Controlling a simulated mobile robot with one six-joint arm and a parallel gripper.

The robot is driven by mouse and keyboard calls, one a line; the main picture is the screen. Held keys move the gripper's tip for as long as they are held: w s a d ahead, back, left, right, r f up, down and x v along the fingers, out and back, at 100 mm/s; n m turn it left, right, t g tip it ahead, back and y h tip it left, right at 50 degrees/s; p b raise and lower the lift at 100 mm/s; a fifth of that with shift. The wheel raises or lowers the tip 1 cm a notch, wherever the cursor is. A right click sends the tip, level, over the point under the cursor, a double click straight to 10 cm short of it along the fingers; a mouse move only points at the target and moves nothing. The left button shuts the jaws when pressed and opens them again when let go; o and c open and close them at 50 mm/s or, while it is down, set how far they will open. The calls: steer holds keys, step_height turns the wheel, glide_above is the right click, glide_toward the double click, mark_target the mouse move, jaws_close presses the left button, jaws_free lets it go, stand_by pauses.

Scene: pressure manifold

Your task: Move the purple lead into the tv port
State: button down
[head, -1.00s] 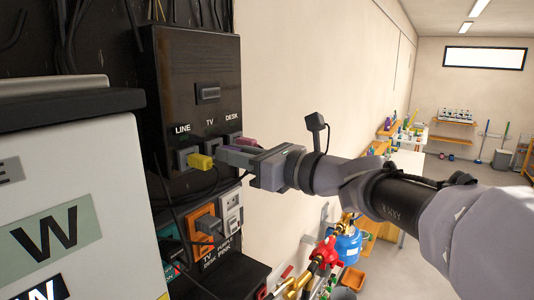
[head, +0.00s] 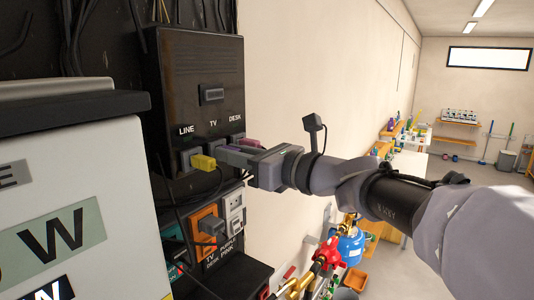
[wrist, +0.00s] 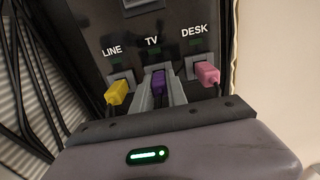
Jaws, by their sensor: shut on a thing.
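The purple lead's plug (wrist: 159,88) is between my gripper's fingers (wrist: 158,92) in the wrist view, lined up under the TV label (wrist: 152,41). My gripper (head: 232,153) is shut on it right at the black panel (head: 200,90). The fingers hide the TV port, so I cannot tell how deep the plug sits. A yellow plug (wrist: 117,92) is in the LINE port on the left. A pink plug (wrist: 208,73) is in the DESK port on the right. In the head view the gripper mostly hides the purple plug.
Below the panel are an orange socket (head: 206,225) and a pale socket (head: 235,210) with a dark cable. A white cabinet (head: 60,200) stands close at the left. Red and brass valves (head: 325,255) sit below my arm. Loose black cables hang at the panel's left.

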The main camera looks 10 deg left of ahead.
stand_by(0.4)
steer(key=c, duration=1.2)
jaws_free()
steer(key=shift+c, duration=0.2)
steer(key=b+v, duration=0.4)
steer(key=v, duration=1.3)
steer(key=s+f+n+g+h+b, duration=0.1)
steer(key=s+f+n+h+b, duration=0.3)
steer(key=f, duration=0.6)
steer(key=s+f+n+b, duration=0.1)
steer(key=s+f+b, duration=0.2)
steer(key=f+b, duration=0.5)
steer(key=s+f+n+g+h+b, duration=0.1)
steer(key=s+f+n+h+b, duration=0.15)
steer(key=f, duration=0.95)
steer(key=s+d+f+n+h+b, duration=0.2)
steer(key=s+d+f+n+b, duration=0.1)
steer(key=f, duration=0.6)
steer(key=s+d+f+n+h+b, duration=0.3)
steer(key=f+b, duration=0.4)
steer(key=f, duration=0.3)
steer(key=s+d+f+n+t+h+b, duration=0.1)
steer(key=s+d+f+n+h+b, duration=0.2)
steer(key=f, duration=0.7)
steer(key=d+n+b, duration=0.1)
steer(key=d+b, duration=0.1)
steer(key=d, duration=0.1)
steer(key=shift+f+n, duration=0.2)
steer(key=shift+n, duration=0.15)
